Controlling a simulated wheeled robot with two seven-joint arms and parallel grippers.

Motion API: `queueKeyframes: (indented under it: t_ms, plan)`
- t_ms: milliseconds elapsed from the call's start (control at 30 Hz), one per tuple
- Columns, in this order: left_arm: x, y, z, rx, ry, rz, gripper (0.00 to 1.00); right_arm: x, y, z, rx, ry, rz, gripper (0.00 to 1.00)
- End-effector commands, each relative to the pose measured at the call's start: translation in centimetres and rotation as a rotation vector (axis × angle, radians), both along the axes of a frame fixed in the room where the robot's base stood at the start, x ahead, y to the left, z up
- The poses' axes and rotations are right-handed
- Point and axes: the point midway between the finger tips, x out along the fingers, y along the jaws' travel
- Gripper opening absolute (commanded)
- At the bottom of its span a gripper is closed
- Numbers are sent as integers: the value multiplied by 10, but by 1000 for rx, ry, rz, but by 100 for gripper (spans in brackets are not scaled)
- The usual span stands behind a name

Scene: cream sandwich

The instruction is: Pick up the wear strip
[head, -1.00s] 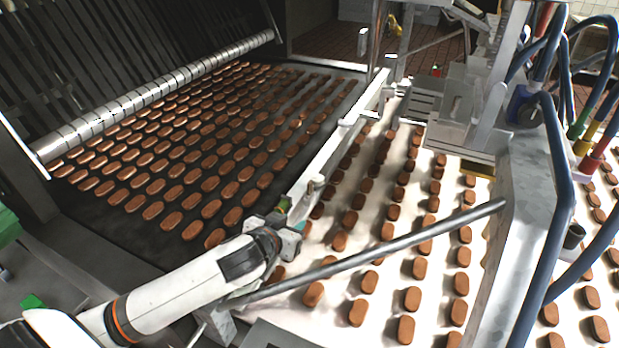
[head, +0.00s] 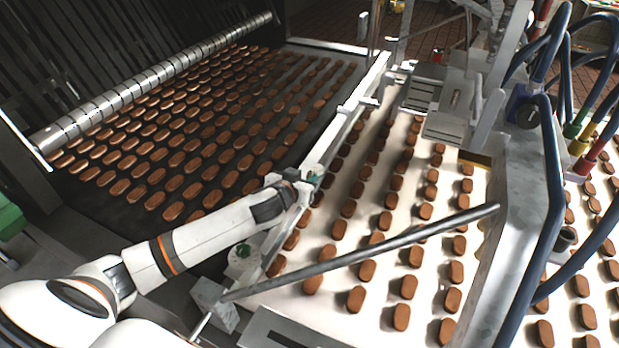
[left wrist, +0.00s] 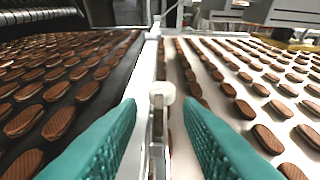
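A long pale strip, which I take to be the wear strip (head: 343,132), runs along the divider between the dark belt and the white belt. It also shows in the left wrist view (left wrist: 146,75), running away from me between the fingers. My left gripper (head: 312,184) is over the near part of this divider. In the left wrist view its two teal fingers (left wrist: 160,112) are wide apart, one each side of the strip, with nothing gripped. A whitish round knob (left wrist: 163,92) stands between them. Whether the fingers touch the strip cannot be told. My right gripper is out of view.
Brown biscuits lie in rows on the dark belt (head: 150,218) and the white belt (head: 330,300). A grey bar (head: 400,241) slants across the white belt, right of my left arm. Blue hoses (head: 545,200) hang at the right.

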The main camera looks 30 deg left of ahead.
Motion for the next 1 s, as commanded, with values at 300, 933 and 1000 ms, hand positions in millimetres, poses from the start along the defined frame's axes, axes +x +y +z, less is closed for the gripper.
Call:
queueKeyframes:
  t_ms: [300, 933, 1000]
  plan:
    - [25, 3, -9, 0, 1, 1, 33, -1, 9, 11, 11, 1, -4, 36]
    - [25, 3, -10, 0, 1, 1, 0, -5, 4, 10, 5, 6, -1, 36]
    - [25, 3, -10, 0, 1, 1, 0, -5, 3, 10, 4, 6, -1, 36]
